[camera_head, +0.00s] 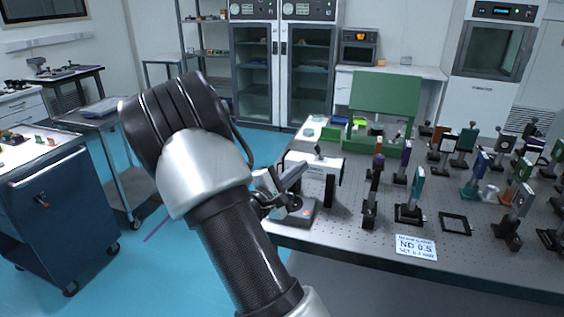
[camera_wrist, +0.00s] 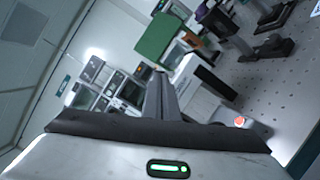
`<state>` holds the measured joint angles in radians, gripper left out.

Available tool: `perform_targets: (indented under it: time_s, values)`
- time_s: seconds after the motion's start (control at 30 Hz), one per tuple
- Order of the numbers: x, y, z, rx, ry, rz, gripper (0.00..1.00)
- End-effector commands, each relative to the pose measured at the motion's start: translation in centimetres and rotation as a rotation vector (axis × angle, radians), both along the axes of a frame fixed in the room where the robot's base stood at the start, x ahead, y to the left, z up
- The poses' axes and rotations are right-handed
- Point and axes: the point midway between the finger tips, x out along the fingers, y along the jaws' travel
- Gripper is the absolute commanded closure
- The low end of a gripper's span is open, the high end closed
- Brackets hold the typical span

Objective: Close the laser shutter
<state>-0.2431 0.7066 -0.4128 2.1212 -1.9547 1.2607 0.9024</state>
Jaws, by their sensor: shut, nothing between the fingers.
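A white laser housing (camera_head: 322,172) with a black front plate (camera_head: 330,190) stands at the near left corner of the optical table. A small dark knob or lever (camera_head: 318,151) sticks up from its top; I cannot tell whether this is the shutter or how it is set. My gripper (camera_head: 298,168) is at the left side of the housing, and whether it touches is unclear. In the wrist view my gripper (camera_wrist: 160,78) is shut and empty, with the white housing (camera_wrist: 197,100) and its black plate (camera_wrist: 208,76) just right of the fingers.
A grey box with a red button (camera_head: 297,203) sits in front of the housing, close below my gripper. Several post-mounted optics (camera_head: 410,205) crowd the table to the right. A label card (camera_head: 416,247) lies at the front edge. A green panel (camera_head: 385,97) stands behind.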

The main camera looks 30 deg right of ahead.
Motion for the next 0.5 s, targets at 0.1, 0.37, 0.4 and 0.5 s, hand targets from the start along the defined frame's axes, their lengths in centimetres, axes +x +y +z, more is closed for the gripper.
perform_targets:
  time_s: [0.1, 0.37, 0.4, 0.5]
  values:
    - [2.1, 0.7, -2.1, -0.057, 0.027, 0.083, 1.0]
    - [2.8, 1.0, -2.3, -0.069, 0.033, 0.111, 1.0]
    - [2.8, 1.0, -2.3, -0.07, 0.034, 0.11, 1.0]
    - [2.8, 0.9, -2.3, -0.069, 0.033, 0.11, 1.0]
